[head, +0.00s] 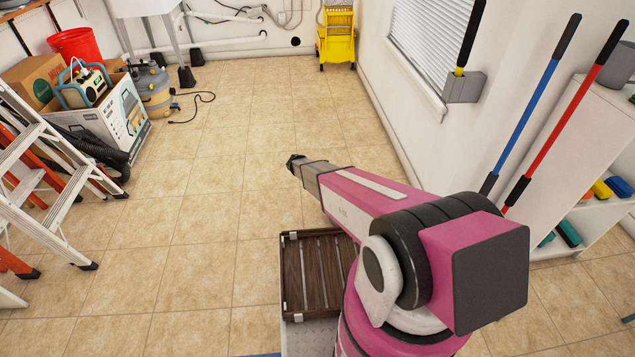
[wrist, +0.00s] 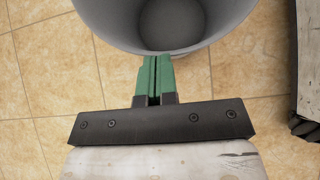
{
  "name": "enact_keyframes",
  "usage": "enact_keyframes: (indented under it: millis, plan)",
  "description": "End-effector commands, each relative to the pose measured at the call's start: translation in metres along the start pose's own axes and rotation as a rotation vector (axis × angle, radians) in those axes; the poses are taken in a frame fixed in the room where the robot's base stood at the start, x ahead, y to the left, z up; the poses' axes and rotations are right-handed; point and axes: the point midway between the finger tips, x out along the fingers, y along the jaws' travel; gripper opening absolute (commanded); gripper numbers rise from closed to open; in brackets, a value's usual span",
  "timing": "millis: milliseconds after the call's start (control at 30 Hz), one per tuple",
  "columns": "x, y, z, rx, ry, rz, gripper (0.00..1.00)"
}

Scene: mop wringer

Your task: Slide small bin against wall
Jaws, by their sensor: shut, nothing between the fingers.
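A grey round small bin (wrist: 165,32) is at the top of the wrist view, cut off by the frame edge, and I look down into its open mouth. It looks empty in the part that shows. My gripper (wrist: 155,62) is shut and empty, its green fingers side by side. The fingertips meet the bin's near rim in the picture; I cannot tell whether they touch it. I cannot make out the bin in the head view. The right wall (head: 404,158) and the back wall (head: 225,42) show in the head view.
A yellow mop wringer bucket (head: 337,42) stands in the far corner. A stepladder (head: 50,190), boxes and a vacuum (head: 150,90) line the left side. Blue and red handles (head: 540,95) lean by a shelf at right. The middle tiled floor (head: 225,150) is clear.

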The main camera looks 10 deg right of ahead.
Motion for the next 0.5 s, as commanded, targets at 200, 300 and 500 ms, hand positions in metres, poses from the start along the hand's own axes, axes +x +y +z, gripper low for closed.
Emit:
enact_keyframes:
  millis: [200, 300, 500]
  plan:
    - [0.001, 0.0, 0.001, 0.0, 0.0, 0.0, 0.0]
    - [0.001, 0.0, 0.001, 0.0, 0.0, 0.0, 0.0]
    - [0.013, -0.001, 0.014, 0.001, -0.001, -0.002, 0.0]
